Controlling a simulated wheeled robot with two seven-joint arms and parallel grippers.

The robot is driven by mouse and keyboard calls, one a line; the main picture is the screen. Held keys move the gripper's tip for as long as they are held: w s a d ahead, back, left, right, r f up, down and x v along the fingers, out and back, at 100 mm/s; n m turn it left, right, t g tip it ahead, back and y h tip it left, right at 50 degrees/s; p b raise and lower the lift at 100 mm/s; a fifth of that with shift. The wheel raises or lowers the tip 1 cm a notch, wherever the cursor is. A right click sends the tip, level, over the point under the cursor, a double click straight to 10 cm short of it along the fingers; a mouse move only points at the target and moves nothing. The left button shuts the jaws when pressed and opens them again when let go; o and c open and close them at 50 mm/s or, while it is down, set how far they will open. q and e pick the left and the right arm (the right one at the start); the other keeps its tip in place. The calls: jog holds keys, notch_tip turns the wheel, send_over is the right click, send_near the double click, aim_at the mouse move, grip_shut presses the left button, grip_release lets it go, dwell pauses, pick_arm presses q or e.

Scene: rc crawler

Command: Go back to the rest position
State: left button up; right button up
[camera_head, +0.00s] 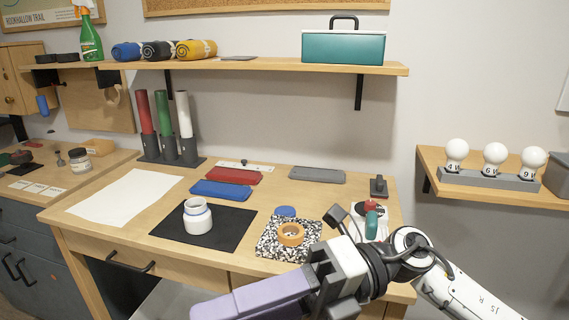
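My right arm comes in from the lower right. Its gripper (250,298), with long lavender fingers, points to the lower left in front of the desk. The fingers run toward the bottom edge of the picture, and I cannot tell whether they are apart or together. Nothing is visibly held in them. My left gripper is not in view. The wooden desk (105,224) lies behind my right gripper, and the gripper's wrist hides part of its front right edge.
On the desk, a white jar (198,218) stands on a black mat (228,238). An orange tape roll (290,235) sits on a speckled pad (270,250). A wall shelf (270,67) holds a teal toolbox (343,47). A right shelf (500,192) holds white bulbs (494,154).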

jog(key=w+d+m+t+y, duration=0.2)
jog(key=w+m+t+y, duration=0.55)
jog(key=m+t, duration=0.55)
jog(key=w+d+f+m+t+h, duration=0.35)
jog(key=f+m+t+h, duration=0.25)
jog(key=m, duration=0.3)
jog(key=w+d+f+m+t+h, duration=0.3)
jog(key=d+f+m+t+h, duration=0.3)
jog(key=m, duration=0.3)
jog(key=s+d+f+m+g+h, duration=0.2)
jog(key=s+d+f+m+h, duration=0.15)
jog(key=f, duration=0.55)
jog(key=s+d+f+m+g+h, duration=0.2)
jog(key=f+m+h, duration=0.2)
jog(key=f, duration=0.5)
jog(key=s+d+f+m+g+h, duration=0.1)
jog(key=s+d+f+g, duration=0.1)
jog(key=s+f, duration=0.4)
jog(key=s+d+f+m+g, duration=0.2)
jog(key=s+f+g, duration=0.1)
jog(key=s+f, duration=0.3)
jog(key=shift+s+d+f+g+h, duration=0.35)
jog(key=shift+s+g+h, duration=0.05)
jog(key=shift+s, duration=0.35)
